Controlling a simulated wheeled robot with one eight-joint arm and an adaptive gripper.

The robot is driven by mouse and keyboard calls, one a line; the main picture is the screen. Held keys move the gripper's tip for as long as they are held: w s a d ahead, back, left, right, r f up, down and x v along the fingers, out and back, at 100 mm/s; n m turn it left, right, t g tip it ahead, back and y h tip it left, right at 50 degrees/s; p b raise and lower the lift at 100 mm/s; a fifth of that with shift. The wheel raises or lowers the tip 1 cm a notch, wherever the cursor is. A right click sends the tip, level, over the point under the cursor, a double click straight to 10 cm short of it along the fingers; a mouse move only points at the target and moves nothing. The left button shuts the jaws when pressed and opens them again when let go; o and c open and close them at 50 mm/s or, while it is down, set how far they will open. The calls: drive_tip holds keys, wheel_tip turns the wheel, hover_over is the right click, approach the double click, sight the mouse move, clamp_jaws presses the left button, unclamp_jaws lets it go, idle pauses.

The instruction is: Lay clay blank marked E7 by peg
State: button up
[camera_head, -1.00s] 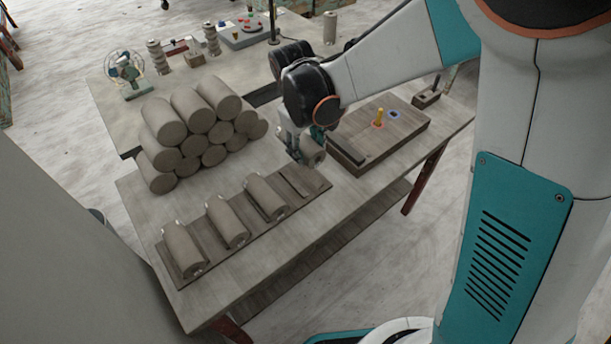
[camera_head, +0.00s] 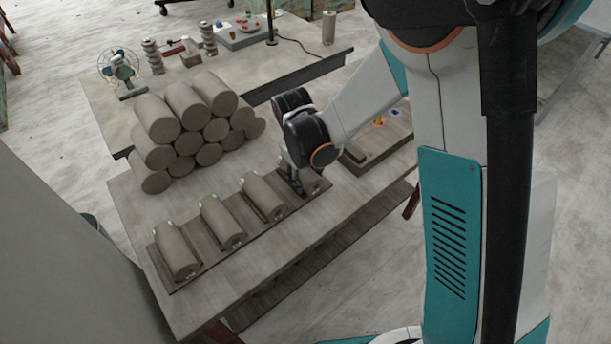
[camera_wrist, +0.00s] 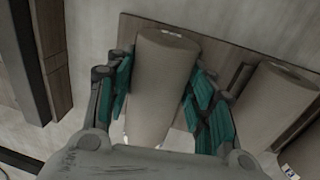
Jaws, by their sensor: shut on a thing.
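My gripper (camera_head: 301,183) is shut on a clay blank (camera_head: 313,182), a grey-brown cylinder, at the right end of the slotted board (camera_head: 207,248). No E7 mark is readable. A yellow peg (camera_head: 380,121) stands on the wooden block to the right, partly behind my arm.
Several blanks lie in a row on the board; the nearest neighbour (camera_head: 263,195) also shows in the wrist view (camera_wrist: 275,105). A stack of blanks (camera_head: 187,118) stands behind. The wooden block (camera_head: 385,143) is to the right. The table's front strip (camera_head: 270,258) is clear.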

drive_tip(key=shift+r, duration=0.1)
drive_tip(key=o, duration=1.5)
drive_tip(key=shift+o, duration=0.2)
wheel_tip(320, 180, up, 12)
drive_tip(key=s+a+p, duration=0.1)
drive_tip(key=p, duration=0.3)
drive_tip(key=shift+a, duration=0.15)
